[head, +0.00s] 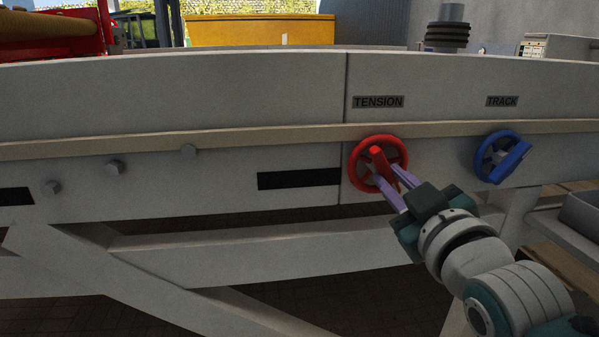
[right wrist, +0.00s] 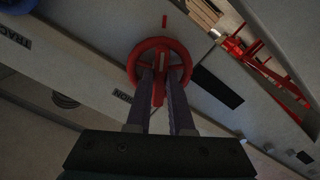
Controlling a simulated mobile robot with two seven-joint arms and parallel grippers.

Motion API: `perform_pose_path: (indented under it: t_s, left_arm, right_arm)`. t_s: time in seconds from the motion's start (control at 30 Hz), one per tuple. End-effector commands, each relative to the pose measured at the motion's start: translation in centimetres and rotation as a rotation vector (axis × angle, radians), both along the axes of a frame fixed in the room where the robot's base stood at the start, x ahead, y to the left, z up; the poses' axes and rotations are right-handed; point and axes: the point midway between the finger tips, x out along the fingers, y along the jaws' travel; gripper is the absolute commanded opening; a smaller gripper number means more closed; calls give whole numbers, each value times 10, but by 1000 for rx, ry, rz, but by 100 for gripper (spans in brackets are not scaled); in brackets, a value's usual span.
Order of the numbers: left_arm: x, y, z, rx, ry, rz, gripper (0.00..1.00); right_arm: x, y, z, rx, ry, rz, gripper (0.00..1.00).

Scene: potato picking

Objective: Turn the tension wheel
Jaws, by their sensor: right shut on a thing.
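The red tension wheel (head: 359,172) is mounted on the grey side panel below the "TENSION" label (head: 378,102). It also shows in the right wrist view (right wrist: 137,62), with a red bar across its middle. My right gripper (head: 388,178) comes from the lower right, and its two purple fingers reach the wheel. In the right wrist view the fingers (right wrist: 161,88) lie on either side of the red bar, shut on it. The fingertips partly hide the wheel's centre. My left gripper is in neither view.
A blue wheel (head: 483,158) sits to the right under the "TRACK" label (head: 502,101). A beige rail (head: 250,138) runs along the panel just above the wheels. Grey bolts (head: 113,168) stick out at the left. Slanting grey frame beams (head: 270,258) stand below.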

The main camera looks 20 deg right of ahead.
Motion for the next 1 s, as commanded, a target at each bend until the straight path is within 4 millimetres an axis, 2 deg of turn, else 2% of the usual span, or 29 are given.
perform_pose_path:
  t_s: [0.43,0.47,0.7,1.0]
  left_arm:
    - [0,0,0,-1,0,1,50]
    - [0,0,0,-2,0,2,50]
    - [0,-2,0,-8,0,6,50]
    - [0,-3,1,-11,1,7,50]
  right_arm:
    - [0,0,0,9,-1,-1,0]
    - [0,0,0,9,-1,-1,22]
    - [0,0,0,8,-2,0,49]
    - [-2,1,0,7,-2,0,50]
